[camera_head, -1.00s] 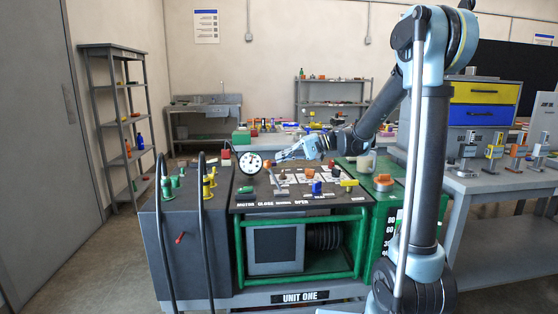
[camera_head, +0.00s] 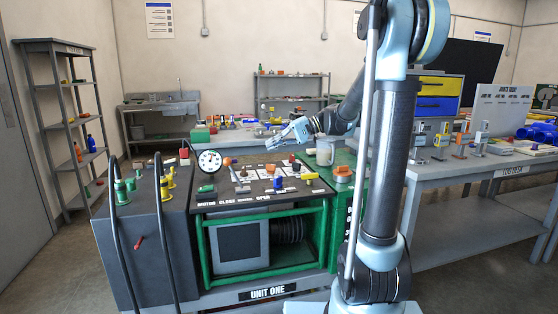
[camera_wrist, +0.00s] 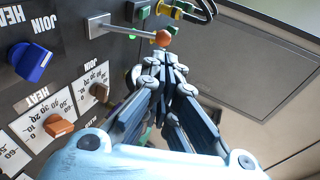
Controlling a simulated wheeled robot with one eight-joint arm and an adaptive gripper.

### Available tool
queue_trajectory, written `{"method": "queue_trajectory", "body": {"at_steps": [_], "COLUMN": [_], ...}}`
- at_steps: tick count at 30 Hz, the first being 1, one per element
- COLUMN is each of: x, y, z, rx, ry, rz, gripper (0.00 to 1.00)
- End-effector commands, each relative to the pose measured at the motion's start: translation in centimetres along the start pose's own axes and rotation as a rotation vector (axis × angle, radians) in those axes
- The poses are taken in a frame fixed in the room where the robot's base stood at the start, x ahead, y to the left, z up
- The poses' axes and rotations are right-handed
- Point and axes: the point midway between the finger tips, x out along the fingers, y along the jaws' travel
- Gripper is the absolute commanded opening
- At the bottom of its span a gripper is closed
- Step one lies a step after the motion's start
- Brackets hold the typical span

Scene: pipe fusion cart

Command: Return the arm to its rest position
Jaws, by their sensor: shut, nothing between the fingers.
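My arm rises on the right of the head view and bends back down over the cart. My gripper (camera_head: 272,143) hangs above the rear edge of the control panel (camera_head: 222,201), right of the round white gauge (camera_head: 209,161), and appears clear of it. In the wrist view my gripper's fingers (camera_wrist: 166,60) are together with nothing between them. A lever with an orange ball (camera_wrist: 161,38) lies just beyond the fingertips in that picture; I cannot tell the gap in depth. A blue knob (camera_wrist: 32,62) and an orange knob (camera_wrist: 58,126) are to the left.
Black hoses (camera_head: 121,235) loop up at the cart's left. A grey cup (camera_head: 325,152) and an orange-topped part (camera_head: 343,171) stand on its green right side. A grey workbench (camera_head: 482,169) with several fixtures stands at right. Open floor lies left of the cart.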

Motion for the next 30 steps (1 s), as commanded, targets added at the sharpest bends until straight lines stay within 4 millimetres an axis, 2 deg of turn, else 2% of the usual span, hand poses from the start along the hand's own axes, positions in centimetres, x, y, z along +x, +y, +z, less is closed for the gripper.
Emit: {"method": "queue_trajectory", "body": {"at_steps": [11,30], "x": [-1.5,-6.6], "y": [6.0,19.7], "z": [9.2,24.0], "rx": [0.028,0.035], "ry": [0.055,0.147], "rz": [0.309,0.847], "gripper": [0.00,0.00]}}
